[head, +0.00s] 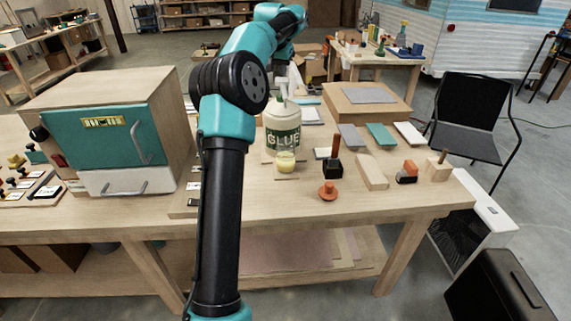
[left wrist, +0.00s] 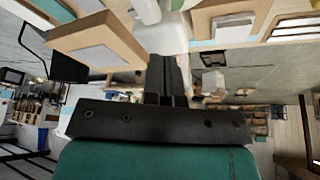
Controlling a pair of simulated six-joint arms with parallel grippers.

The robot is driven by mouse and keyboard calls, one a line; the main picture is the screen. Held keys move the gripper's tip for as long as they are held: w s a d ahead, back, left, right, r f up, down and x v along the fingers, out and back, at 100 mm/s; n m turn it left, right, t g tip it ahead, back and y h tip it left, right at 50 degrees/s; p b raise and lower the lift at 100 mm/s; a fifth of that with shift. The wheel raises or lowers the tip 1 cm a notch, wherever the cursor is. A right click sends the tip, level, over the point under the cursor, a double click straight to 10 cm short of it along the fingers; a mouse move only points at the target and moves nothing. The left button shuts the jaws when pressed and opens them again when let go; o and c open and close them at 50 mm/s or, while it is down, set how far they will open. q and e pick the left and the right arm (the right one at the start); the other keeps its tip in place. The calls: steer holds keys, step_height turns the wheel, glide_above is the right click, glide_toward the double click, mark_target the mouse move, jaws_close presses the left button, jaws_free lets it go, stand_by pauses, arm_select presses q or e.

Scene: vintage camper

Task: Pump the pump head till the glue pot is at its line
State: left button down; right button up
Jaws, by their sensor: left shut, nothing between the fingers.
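A white glue bottle (head: 283,132) with a green label stands upright on the table, with its white pump head (head: 283,90) on top. The small glue pot (head: 286,162), pale yellow inside, sits in front of the bottle. Its line is too small to make out. In the left wrist view my left gripper (left wrist: 166,62) is shut and empty, with the white bottle (left wrist: 168,34) just beyond its fingertips. In the head view the gripper is near the pump head, mostly hidden; I cannot tell whether they touch. My right gripper is not in view.
A teal-fronted cabinet (head: 112,135) stands on the left of the table. A wooden box (head: 366,104) is at the back right. The table's front edge is mostly clear.

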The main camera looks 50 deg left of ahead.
mark_target(281, 79)
arm_select(q)
steer(key=shift+f, duration=2.05)
steer(key=shift+r, duration=5.1)
